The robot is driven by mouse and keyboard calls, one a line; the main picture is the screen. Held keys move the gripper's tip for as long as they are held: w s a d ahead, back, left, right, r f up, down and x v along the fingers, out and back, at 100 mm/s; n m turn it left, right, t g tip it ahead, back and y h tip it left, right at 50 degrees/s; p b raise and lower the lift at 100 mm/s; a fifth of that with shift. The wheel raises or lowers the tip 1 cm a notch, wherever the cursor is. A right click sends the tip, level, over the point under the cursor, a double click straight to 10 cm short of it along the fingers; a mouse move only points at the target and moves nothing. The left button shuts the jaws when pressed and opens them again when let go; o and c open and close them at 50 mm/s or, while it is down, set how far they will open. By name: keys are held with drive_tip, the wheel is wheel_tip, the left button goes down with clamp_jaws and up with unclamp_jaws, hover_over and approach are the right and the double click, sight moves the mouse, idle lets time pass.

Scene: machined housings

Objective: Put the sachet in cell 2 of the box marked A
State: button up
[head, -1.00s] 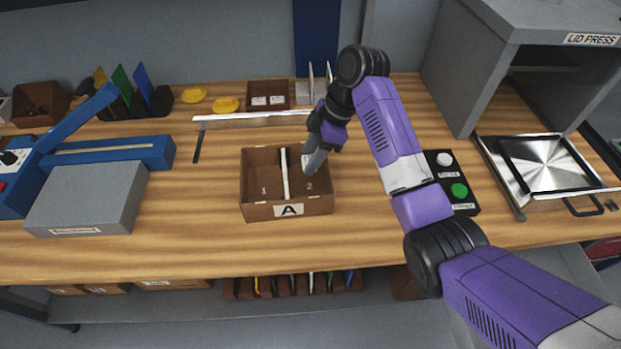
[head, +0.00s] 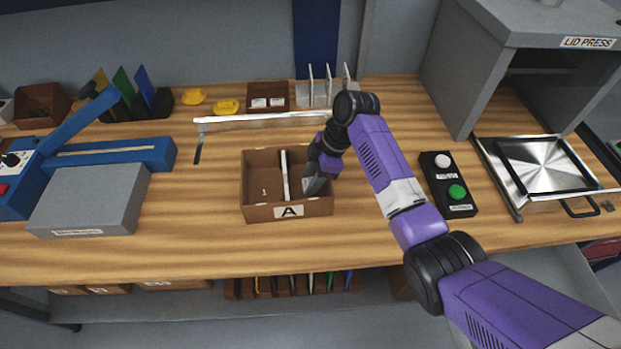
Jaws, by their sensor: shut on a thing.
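The box marked A (head: 262,212) is a brown open box on the wooden bench, with a pale divider (head: 284,175) between two cells. Cell 1 (head: 263,185) on the left looks empty. My gripper (head: 315,184) reaches down into cell 2 on the right, its tip below the rim level in the picture. It is shut on the sachet, which I can hardly make out from the grey fingertips. My gripper and wrist cover most of cell 2 and its number.
A metal rail (head: 262,119) runs behind the box. A black button panel (head: 449,184) and the lid press (head: 535,60) stand to the right. A grey block (head: 90,198) and a blue sealer (head: 120,152) stand left. Bench is clear in front of the box.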

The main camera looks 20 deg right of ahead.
drive_tip(key=o, duration=1.3)
drive_tip(key=shift+f, duration=0.1)
drive_tip(key=b+v, duration=0.1)
drive_tip(key=v, duration=1.1)
